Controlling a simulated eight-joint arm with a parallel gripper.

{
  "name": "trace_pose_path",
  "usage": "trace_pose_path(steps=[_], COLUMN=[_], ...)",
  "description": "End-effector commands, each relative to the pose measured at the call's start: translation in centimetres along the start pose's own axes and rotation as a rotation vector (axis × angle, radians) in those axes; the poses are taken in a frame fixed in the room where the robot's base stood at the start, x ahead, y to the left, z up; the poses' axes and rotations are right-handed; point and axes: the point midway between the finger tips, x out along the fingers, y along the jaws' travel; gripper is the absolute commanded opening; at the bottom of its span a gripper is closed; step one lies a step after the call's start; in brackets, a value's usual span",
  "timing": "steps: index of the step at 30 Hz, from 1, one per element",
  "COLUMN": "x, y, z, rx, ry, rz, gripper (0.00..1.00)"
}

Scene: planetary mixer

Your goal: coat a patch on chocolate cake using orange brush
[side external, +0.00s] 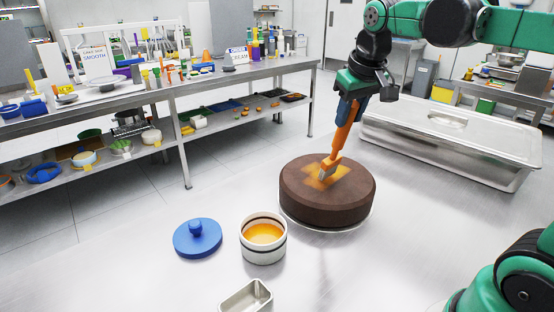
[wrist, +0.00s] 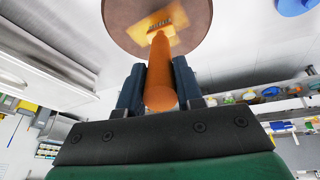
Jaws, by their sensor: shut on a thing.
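The chocolate cake (side external: 325,203) is a round brown cake on a thin plate on the steel table, and it also shows at the top of the wrist view (wrist: 125,18). An orange-yellow coated patch (side external: 318,182) lies on its top. My gripper (side external: 352,100) is shut on the handle of the orange brush (side external: 343,135), above the cake. The brush is tilted, with its bristles down at the patch, seemingly touching it. In the wrist view the brush handle (wrist: 161,85) sits between the two dark fingers (wrist: 160,88). A white pot (side external: 263,249) holds orange glaze (side external: 263,234).
A blue lid (side external: 197,238) lies left of the pot. A small metal tray (side external: 246,297) is at the front edge. A large lidded steel pan (side external: 450,140) stands behind right of the cake.

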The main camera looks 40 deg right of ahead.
Motion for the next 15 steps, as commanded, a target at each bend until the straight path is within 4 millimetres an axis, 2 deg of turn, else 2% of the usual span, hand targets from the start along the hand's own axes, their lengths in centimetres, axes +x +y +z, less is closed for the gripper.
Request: trace_pose_path(steps=[6, 15], x=[0.5, 0.8], y=[2.1, 3.3], z=[-0.7, -1.1], rx=[0.004, 0.002], ry=[0.001, 0.001], rz=[0.001, 0.000], gripper=[0.00, 0.00])
